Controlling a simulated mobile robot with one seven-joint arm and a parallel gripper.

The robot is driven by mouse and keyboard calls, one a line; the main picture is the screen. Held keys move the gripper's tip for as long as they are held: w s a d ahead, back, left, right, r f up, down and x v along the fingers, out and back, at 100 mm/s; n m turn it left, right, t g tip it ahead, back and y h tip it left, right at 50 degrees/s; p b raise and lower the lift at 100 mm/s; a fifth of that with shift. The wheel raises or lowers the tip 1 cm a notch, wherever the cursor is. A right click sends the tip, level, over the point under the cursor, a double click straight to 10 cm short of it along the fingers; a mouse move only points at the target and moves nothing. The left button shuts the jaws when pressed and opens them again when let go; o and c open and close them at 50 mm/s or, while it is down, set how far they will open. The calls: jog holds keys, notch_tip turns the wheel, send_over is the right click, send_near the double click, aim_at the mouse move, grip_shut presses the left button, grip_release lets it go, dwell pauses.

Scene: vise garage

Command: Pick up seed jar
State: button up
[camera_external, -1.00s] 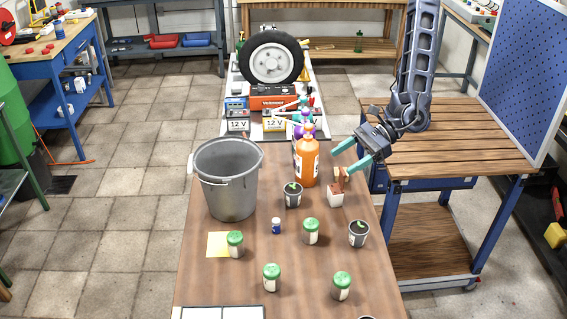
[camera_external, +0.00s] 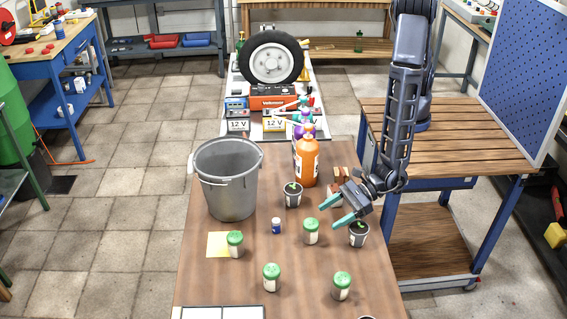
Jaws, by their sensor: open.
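Several small jars with green lids and pale labels stand upright on the brown table. One seed jar (camera_external: 311,231) is in the middle, one (camera_external: 342,286) at the front right, one (camera_external: 271,277) at the front, and one (camera_external: 235,244) on a yellow sheet at the left. My gripper (camera_external: 334,212) is open and empty, its teal fingers pointing left above the table's right side. In the picture it is just above and right of the middle jar and does not appear to touch it. It partly hides a box behind it.
A dark pot with a seedling (camera_external: 358,234) is just below my gripper, and another pot (camera_external: 293,195) is further back. An orange bottle (camera_external: 307,161) and a grey bucket (camera_external: 225,181) stand behind. A small blue-capped bottle (camera_external: 276,226) is at the centre.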

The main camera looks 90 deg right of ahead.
aim_at(310, 227)
jog(key=x, duration=0.8)
jog(key=shift+r, duration=0.1)
jog(key=c, duration=1.1)
